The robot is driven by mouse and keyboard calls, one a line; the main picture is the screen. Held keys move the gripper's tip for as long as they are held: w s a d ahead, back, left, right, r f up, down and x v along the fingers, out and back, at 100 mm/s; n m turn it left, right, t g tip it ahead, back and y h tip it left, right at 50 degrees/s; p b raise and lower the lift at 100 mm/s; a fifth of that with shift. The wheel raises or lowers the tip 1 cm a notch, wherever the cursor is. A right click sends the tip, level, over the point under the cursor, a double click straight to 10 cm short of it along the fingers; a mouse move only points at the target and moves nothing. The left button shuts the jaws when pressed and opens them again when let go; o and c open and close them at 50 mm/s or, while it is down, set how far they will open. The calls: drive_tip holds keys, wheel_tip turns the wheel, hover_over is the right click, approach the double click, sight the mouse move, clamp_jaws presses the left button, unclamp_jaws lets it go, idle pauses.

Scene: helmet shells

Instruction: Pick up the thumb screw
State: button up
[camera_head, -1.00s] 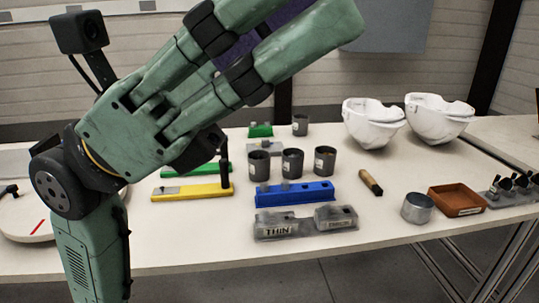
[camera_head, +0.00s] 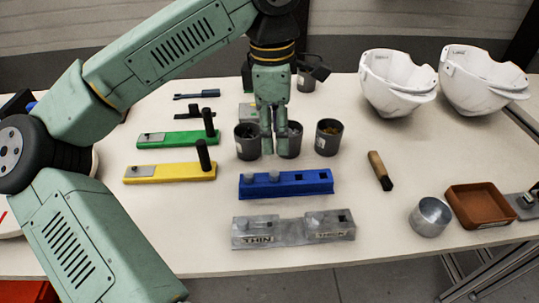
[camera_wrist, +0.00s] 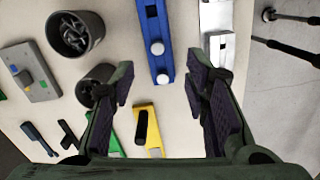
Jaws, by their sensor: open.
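My gripper (camera_head: 274,150) points down, open, over the row of dark grey cups in the head view. Its fingers are in front of the gap between the left cup (camera_head: 246,142) and the middle cup (camera_head: 293,139). In the wrist view the open fingers (camera_wrist: 158,75) have nothing between them. One wrist-view cup (camera_wrist: 78,36) holds dark metal pieces; another cup (camera_wrist: 97,72) is partly behind a finger. The right cup (camera_head: 329,138) holds brownish pieces. I cannot pick out a thumb screw for certain among the small parts.
A blue block (camera_head: 300,184) and a grey labelled block (camera_head: 270,236) stand in front. Yellow (camera_head: 170,174) and green (camera_head: 175,138) blocks with upright black posts are left. A brown tray (camera_head: 478,205), a metal tin (camera_head: 430,217), a wooden-handled tool (camera_head: 378,168) and white helmet shells (camera_head: 398,82) are right.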

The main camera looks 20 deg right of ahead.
hover_over(274, 173)
drive_tip(key=f, duration=0.2)
drive_tip(key=a+f, duration=0.1)
drive_tip(key=f, duration=0.1)
drive_tip(key=shift+w+f+p, duration=0.15)
drive_tip(key=shift+f+p, duration=0.15)
drive_tip(key=shift+p, duration=0.1)
drive_tip(key=shift+d+f+p, duration=0.15)
drive_tip(key=shift+f+p, duration=0.2)
drive_tip(key=shift+f, duration=0.7)
drive_tip(key=shift+d+f+p, duration=0.2)
drive_tip(key=shift+f+p, duration=0.15)
drive_tip(key=shift+f, duration=0.65)
drive_tip(key=shift+d+f+p, duration=0.15)
drive_tip(key=shift+f+p, duration=0.2)
drive_tip(key=shift+f, duration=0.7)
drive_tip(key=shift+c, duration=0.2)
clamp_jaws()
